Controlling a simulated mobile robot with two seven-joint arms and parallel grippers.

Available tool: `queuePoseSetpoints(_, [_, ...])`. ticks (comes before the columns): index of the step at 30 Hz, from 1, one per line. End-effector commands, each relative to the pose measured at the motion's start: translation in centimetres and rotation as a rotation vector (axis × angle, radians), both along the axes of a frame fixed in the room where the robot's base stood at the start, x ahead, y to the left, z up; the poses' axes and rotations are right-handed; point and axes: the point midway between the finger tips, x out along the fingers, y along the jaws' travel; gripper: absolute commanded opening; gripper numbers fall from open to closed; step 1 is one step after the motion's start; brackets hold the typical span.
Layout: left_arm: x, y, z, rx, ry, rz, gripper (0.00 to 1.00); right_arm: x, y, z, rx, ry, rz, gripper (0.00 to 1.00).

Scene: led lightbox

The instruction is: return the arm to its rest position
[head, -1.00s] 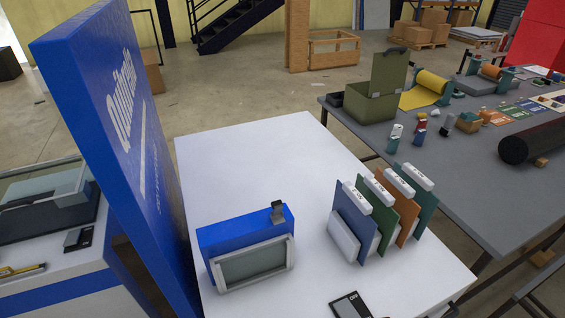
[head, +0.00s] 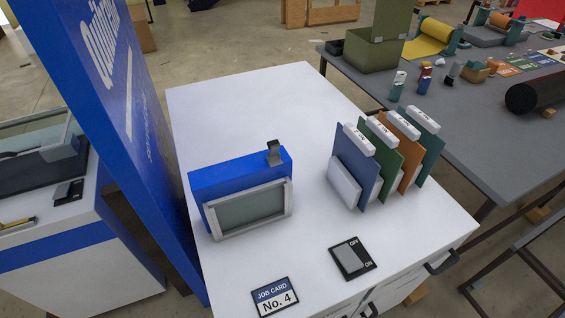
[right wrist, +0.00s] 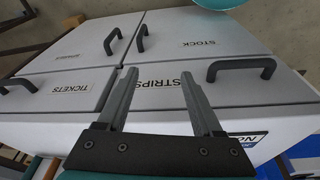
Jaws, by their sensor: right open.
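My right gripper (right wrist: 157,100) shows in the right wrist view with its two fingers apart and nothing between them. It is in front of a white cabinet front (right wrist: 160,120) with dark handles and labels reading STOCK, STRIPS and TICKETS. No gripper or arm shows in the head view. My left gripper is in neither view.
The white worktop (head: 255,115) holds a blue lightbox (head: 240,190), several coloured panels in a rack (head: 385,160), an ON/OFF switch (head: 351,258) and a No. 4 job card (head: 274,297). A blue sign (head: 110,110) stands left. A grey table (head: 470,125) with rolls stands right.

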Motion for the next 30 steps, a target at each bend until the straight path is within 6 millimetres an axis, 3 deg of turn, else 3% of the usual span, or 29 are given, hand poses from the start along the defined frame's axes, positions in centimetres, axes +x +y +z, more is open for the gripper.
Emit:
queuePoseSetpoints(1, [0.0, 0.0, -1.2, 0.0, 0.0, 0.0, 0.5, -0.5, 0.0, -2.7, -0.001, 0.012, 0.001, 0.68])
queuePoseSetpoints(3, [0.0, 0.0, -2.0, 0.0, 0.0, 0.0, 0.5, -1.2, -0.1, -5.3, -0.003, 0.022, 0.003, 0.68])
queuePoseSetpoints(15, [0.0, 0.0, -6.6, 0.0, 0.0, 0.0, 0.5, -7.2, -1.0, -18.9, -0.008, 0.076, 0.015, 0.68])
queuePoseSetpoints(24, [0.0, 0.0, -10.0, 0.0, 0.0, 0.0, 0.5, -13.1, -2.1, -26.8, -0.015, 0.115, 0.024, 0.68])
queuePoseSetpoints(30, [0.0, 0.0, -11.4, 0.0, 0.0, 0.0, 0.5, -16.1, -2.7, -29.5, -0.018, 0.131, 0.029, 0.68])
